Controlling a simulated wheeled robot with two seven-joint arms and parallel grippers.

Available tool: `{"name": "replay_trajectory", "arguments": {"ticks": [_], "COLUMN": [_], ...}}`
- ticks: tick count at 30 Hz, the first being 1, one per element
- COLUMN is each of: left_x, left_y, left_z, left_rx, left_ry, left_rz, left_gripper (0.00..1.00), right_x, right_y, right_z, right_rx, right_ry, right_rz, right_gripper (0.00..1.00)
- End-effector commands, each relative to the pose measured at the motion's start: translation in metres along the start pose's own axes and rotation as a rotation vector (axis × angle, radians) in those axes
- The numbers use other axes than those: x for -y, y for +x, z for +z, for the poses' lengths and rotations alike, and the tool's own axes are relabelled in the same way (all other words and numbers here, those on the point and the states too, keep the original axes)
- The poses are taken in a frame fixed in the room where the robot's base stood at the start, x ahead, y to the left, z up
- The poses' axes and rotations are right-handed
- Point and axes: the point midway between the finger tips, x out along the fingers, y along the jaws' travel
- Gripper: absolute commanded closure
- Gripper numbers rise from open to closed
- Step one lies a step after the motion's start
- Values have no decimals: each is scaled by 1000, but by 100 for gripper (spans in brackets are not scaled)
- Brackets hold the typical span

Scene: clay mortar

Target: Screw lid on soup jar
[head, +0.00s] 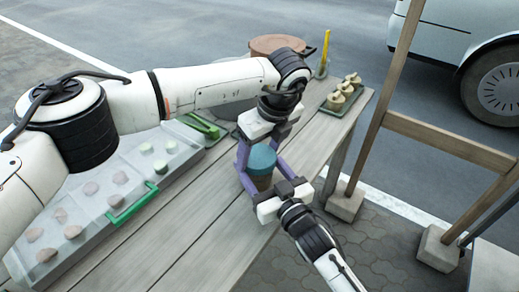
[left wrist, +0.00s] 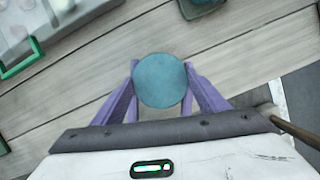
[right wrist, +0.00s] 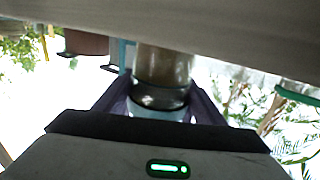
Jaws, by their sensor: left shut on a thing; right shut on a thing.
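The soup jar (head: 261,182) stands upright on the wooden table near its right edge, and its brownish body also shows in the right wrist view (right wrist: 163,68). The round teal lid (head: 262,158) is at the top of the jar; the left wrist view shows the lid (left wrist: 160,80) from above. My left gripper (head: 260,157) reaches down from above with its purple fingers shut on the lid's sides. My right gripper (head: 264,180) comes from the front and is shut around the jar body. I cannot tell how tightly the lid sits on the jar.
Clear containers with green clips (head: 130,205) hold several round pieces at the left of the table (head: 205,235). A wooden frame (head: 440,143) stands at right.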

Motion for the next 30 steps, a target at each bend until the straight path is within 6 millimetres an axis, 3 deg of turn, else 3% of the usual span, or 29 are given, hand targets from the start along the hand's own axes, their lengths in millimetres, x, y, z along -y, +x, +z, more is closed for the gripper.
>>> {"name": "replay_trajectory", "arguments": {"ticks": [26,27,30], "left_x": [-1,-1,-2], "left_y": [12,12,13], "left_z": [0,0,0], "left_rx": [5,5,5], "left_ry": [-4,-4,-4], "left_rz": [3,3,3], "left_gripper": [54,30,27], "right_x": [2,2,2], "right_y": [0,0,0], "right_z": [-4,-4,-4], "right_rx": [-12,-12,-12], "right_ry": [6,6,5], "right_rz": [-5,-5,-5], "right_gripper": [76,76,76]}}
